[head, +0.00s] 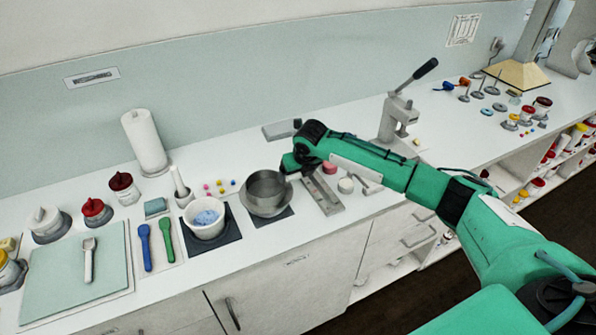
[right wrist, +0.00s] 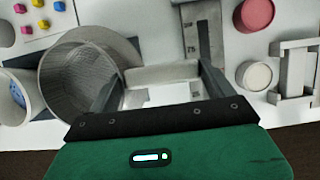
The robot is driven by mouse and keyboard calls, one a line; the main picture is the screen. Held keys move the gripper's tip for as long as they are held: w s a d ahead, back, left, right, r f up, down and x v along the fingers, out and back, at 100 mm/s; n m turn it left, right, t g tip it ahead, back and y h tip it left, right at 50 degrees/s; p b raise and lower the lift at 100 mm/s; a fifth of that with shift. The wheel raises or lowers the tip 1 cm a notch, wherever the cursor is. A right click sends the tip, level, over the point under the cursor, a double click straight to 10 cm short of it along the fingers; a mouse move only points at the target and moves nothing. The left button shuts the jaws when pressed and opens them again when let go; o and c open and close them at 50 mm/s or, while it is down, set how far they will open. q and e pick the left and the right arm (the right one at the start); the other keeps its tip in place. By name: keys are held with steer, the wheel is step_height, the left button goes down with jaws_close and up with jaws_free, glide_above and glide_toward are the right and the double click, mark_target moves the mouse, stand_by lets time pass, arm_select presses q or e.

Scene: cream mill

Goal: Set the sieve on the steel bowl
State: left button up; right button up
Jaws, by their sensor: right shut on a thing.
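The sieve (head: 266,182), a grey round mesh drum, is over the steel bowl (head: 266,208), which stands on a dark mat. In the right wrist view the sieve (right wrist: 78,85) fills the left, its mesh inside showing, and the bowl's grey rim (right wrist: 122,48) shows behind it. I cannot tell whether the sieve rests on the bowl or hangs just above. My right gripper (head: 288,168) is at the sieve's right side, shut on it; its fingers (right wrist: 160,76) also show in the right wrist view, where the grip itself is unclear. My left gripper is not in view.
A white bowl of blue powder (head: 206,230) stands close left of the steel bowl. A metal ruler-like plate (head: 322,196), a red puck (head: 330,168) and a white puck (head: 346,185) lie to the right. A lever press (head: 393,120) stands behind my arm.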

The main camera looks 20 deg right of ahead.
steer(key=o, duration=0.9)
steer(key=shift+o, duration=0.2)
